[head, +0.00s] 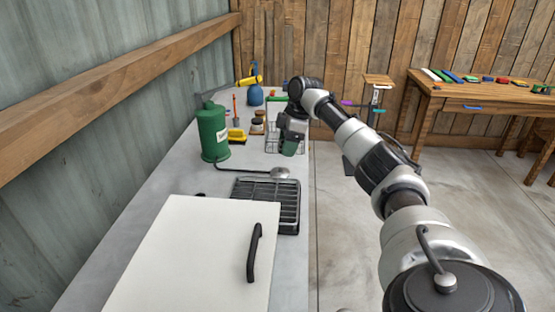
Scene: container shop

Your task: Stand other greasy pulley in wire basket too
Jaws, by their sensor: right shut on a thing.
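My right gripper (293,130) is at the wire basket (271,147) on the far part of the grey counter, pointing down. It is shut on a small dark green object (290,148) low between its fingers. The object is too small and too covered for me to tell whether it is a greasy pulley. The wire basket is a thin-barred frame, partly hidden behind my right gripper and wrist. I cannot make out another pulley in it. I cannot tell whether the held object touches the basket. My left gripper is not in view.
A green canister (213,135), yellow brush (236,135), small jars (257,126) and blue spray bottle (255,95) stand left of the basket. A dark rack (270,200) and white lid with black handle (200,255) lie nearer. A wooden workbench (480,98) stands far right.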

